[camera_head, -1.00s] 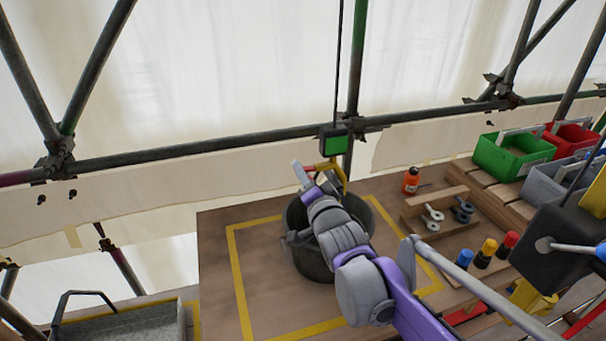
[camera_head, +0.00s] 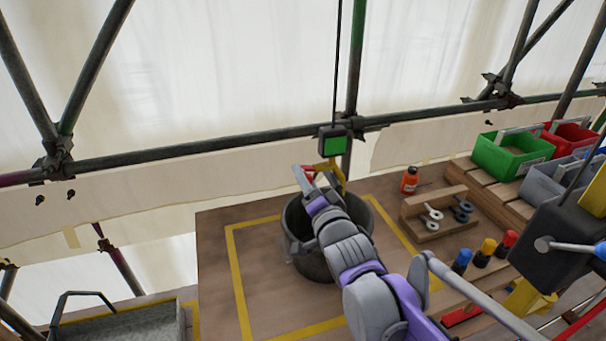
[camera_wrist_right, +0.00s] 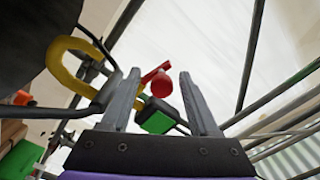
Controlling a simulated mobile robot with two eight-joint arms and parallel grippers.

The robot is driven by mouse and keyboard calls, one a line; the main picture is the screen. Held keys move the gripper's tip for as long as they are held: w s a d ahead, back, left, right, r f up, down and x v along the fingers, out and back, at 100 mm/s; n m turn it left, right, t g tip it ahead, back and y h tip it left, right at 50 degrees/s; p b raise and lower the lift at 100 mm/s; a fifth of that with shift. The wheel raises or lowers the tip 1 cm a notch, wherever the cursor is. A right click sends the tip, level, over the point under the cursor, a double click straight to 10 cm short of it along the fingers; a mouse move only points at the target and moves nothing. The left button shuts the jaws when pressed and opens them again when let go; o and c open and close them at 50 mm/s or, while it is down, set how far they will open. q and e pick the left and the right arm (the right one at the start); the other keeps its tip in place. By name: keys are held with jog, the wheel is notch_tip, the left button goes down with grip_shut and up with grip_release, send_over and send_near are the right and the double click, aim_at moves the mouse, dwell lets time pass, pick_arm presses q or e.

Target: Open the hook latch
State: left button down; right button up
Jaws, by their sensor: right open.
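The yellow hook (camera_head: 337,171) hangs below a black block with a green face (camera_head: 334,146), over a dark bucket. The red latch part (camera_head: 308,169) shows beside the hook, partly hidden by my right gripper (camera_head: 309,183). In the right wrist view, my right gripper (camera_wrist_right: 160,76) is open. The red lever with its round knob (camera_wrist_right: 161,84) appears in the gap between the fingertips; I cannot tell whether they touch. The curved yellow hook (camera_wrist_right: 62,66) is left of the fingers in that view. My left gripper is not in view.
The dark bucket (camera_head: 314,262) stands on a board with a yellow outline. An orange bottle (camera_head: 409,180), a wooden holder (camera_head: 425,222) and coloured bins (camera_head: 513,154) are at the right. Scaffold tubes (camera_head: 220,146) run behind the hook.

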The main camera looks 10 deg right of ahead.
jog(key=s+d, duration=0.1)
jog(key=s, duration=0.6)
jog(key=shift+s+d, duration=0.25)
jog(key=shift+s, duration=0.05)
jog(key=s+d+f+n+g+h+p, duration=0.1)
jog(key=s+d+f+n+g+p, duration=0.1)
jog(key=s+f, duration=0.4)
jog(key=s+d+f+n+g+h+p, duration=0.1)
jog(key=s+d+f+n+g+p, duration=0.1)
jog(key=s+f+g, duration=0.4)
jog(key=s+d+f+n+g+h+p, duration=0.1)
jog(key=s+d+f+n+g+p, duration=0.1)
jog(key=s+d+f+n+g, duration=0.2)
jog(key=s+f, duration=0.3)
jog(key=s, duration=0.3)
jog(key=shift+s+n+p, duration=0.25)
jog(key=shift+n+p, duration=0.05)
jog(key=shift+n, duration=0.1)
jog(key=shift+d, duration=0.1)
